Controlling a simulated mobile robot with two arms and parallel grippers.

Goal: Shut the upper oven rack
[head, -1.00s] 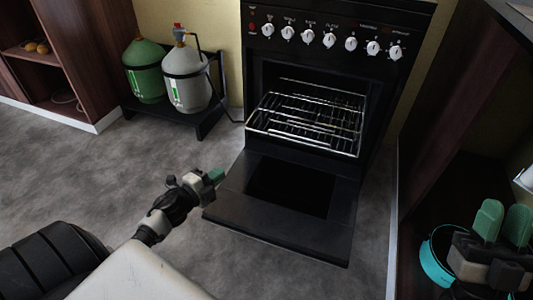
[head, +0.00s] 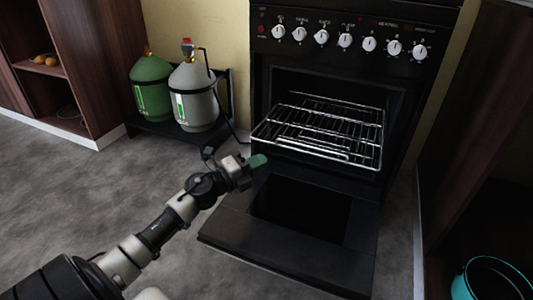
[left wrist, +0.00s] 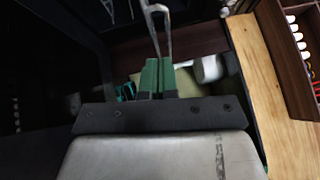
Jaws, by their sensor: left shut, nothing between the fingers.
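The black oven (head: 345,75) stands at the back with its door (head: 290,235) folded down open. The upper oven rack (head: 325,130), a chrome wire shelf, is slid partly out of the cavity above the door. My left gripper (head: 258,161) is shut and empty, its green fingertips just in front of and below the rack's front left corner. In the left wrist view the shut green fingers (left wrist: 156,78) point toward a bent wire piece (left wrist: 157,25) of the rack; I cannot tell whether they touch it. My right gripper is not in view.
A green gas cylinder (head: 150,88) and a grey one (head: 195,95) stand on a low black stand left of the oven. A wooden cabinet (head: 105,65) is at far left. A turquoise bucket (head: 462,288) is at lower right. Grey floor (head: 90,200) lies clear at left.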

